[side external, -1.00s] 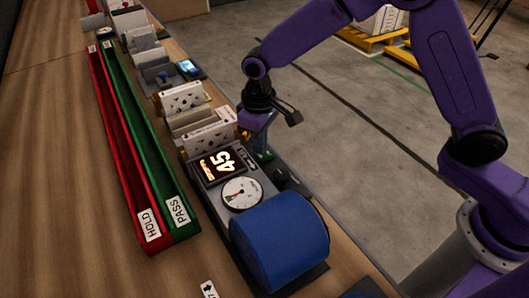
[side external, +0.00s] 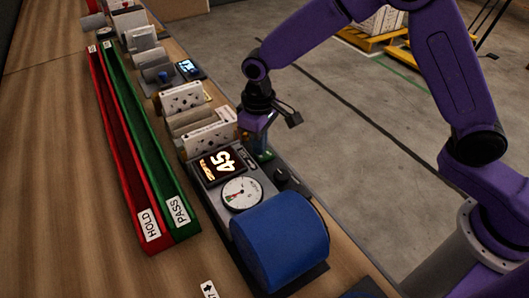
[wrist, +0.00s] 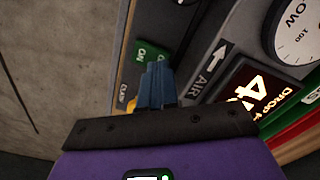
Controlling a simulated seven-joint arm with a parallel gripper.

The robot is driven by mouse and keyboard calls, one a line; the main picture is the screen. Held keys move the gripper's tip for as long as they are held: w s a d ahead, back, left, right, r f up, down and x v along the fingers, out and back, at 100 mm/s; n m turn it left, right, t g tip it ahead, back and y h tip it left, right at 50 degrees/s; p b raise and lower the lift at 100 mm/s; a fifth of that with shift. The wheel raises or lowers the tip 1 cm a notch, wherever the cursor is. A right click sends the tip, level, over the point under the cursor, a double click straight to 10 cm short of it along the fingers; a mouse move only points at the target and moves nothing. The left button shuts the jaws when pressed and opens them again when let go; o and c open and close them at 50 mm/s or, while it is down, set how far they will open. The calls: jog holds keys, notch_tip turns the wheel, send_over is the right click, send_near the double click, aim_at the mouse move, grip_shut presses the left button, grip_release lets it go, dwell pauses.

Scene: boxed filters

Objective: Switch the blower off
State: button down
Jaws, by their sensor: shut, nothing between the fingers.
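The blue blower drum (side external: 280,238) stands at the near end of the grey test unit. A green switch (wrist: 150,52) with white ON lettering sits on the unit's edge in the wrist view. It also shows as a small green patch (side external: 264,155) just below my gripper in the side view. My gripper (wrist: 155,70) is shut and empty, pointing down. Its tips lie right beside the green switch in the wrist view and cover part of it. I cannot tell whether they touch it.
The unit carries a lit display (side external: 221,165) reading 45, a round dial (side external: 242,193) and a black knob (side external: 281,174). White filters (side external: 182,98) stand in a row behind. Red HOLD (side external: 149,226) and green PASS (side external: 177,211) channels run along the left.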

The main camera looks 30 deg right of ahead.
aim_at(263, 157)
jog(key=shift+f, duration=0.85)
dwell(0.5)
jog(key=shift+r, duration=3.5)
jog(key=s+d+r+n, duration=0.2)
jog(key=s+d+n, duration=0.1)
jog(key=s+d, duration=0.7)
jog(key=s+d+r+n, duration=0.2)
jog(key=s+d, duration=0.9)
jog(key=s, duration=0.7)
jog(key=shift+d+r+n, duration=0.15)
jog(key=shift+n, duration=0.65)
